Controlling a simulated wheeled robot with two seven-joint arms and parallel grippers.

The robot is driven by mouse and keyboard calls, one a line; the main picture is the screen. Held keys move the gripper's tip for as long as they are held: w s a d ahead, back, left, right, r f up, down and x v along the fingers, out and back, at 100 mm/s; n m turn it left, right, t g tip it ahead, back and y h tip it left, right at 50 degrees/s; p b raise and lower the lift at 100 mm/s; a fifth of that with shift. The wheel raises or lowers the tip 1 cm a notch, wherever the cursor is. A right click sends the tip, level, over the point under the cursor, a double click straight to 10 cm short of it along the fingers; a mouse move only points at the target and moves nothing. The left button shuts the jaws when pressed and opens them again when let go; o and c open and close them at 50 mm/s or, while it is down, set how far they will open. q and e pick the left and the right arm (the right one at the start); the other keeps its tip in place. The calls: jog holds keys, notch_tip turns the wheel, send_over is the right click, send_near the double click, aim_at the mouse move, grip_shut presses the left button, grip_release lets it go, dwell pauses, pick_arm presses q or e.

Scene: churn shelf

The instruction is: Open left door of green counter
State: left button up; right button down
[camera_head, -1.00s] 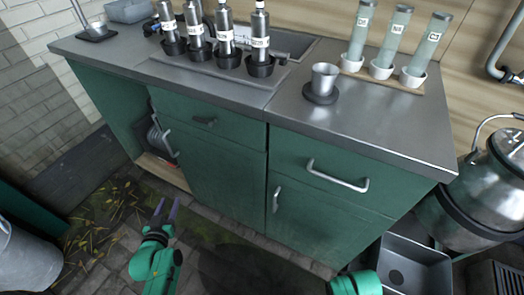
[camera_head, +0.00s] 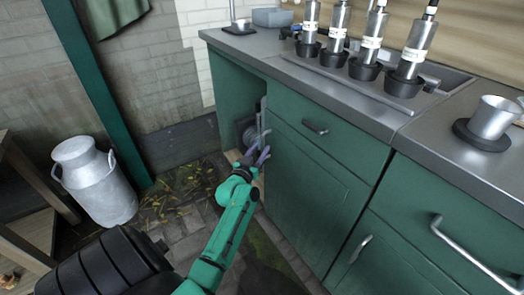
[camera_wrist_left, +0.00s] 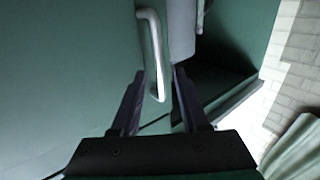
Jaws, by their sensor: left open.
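The green counter (camera_head: 232,92) stands at the right in the head view. Its left door (camera_head: 305,195) is a flat green panel that looks shut. A metal bar handle (camera_wrist_left: 152,50) stands upright near the door's edge in the left wrist view. My left gripper (camera_head: 256,156) is at the door's left edge, beside an open bay of the counter. In the wrist view its fingers (camera_wrist_left: 159,78) are apart, with the handle's lower end showing between the tips. I cannot tell whether they touch it. My right gripper is not in view.
A drawer with a handle (camera_head: 315,127) is above the door. Another door handle (camera_head: 361,248) is to the right. Bottles in black holders (camera_head: 365,69) and a metal cup (camera_head: 493,117) stand on the countertop. A milk churn (camera_head: 95,182) stands left; the floor between is open.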

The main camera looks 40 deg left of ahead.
pick_arm(q)
jog(key=shift+x, duration=1)
grip_shut()
dwell(0.6)
